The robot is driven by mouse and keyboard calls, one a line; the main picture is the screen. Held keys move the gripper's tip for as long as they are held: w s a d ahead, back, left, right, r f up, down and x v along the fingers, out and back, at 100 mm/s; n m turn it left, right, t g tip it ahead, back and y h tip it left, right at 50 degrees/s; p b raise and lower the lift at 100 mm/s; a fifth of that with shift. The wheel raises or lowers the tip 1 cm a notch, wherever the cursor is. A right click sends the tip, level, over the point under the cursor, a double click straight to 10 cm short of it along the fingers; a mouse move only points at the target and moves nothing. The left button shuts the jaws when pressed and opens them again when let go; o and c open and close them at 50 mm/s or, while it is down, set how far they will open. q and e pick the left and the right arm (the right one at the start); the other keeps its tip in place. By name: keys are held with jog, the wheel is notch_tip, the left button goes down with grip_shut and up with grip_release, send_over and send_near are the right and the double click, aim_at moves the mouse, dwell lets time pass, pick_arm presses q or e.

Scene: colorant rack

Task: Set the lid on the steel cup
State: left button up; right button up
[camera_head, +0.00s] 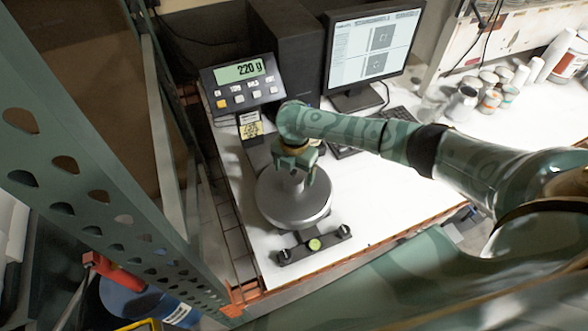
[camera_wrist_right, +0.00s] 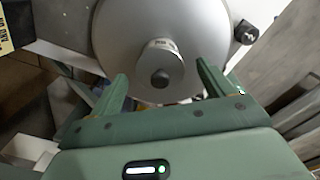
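My right gripper (camera_head: 296,172) points down over a round steel pan (camera_head: 290,213) on the table. Its two fingers are apart. In the right wrist view a short steel cylinder (camera_wrist_right: 157,53) stands on the pan, with a dark round knob (camera_wrist_right: 160,78) towards me. The cylinder lies between and just beyond the fingertips, with a gap on each side. Whether it is a cup with its lid, or one piece, I cannot tell. A grey metal cup (camera_head: 461,103) stands among cups at the back right. My left gripper is not in view.
A scale display (camera_head: 240,82) reads 220 g behind the pan. A monitor (camera_head: 372,50), dark box (camera_head: 287,45) and keyboard stand behind. A black bar with a green level (camera_head: 314,244) is in front. A green perforated post (camera_head: 95,190) rises at the left.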

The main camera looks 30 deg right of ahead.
notch_tip(320, 180, up, 16)
jog(key=p, duration=0.2)
jog(key=shift+r, duration=0.15)
jog(key=shift+s, duration=0.15)
dwell(0.6)
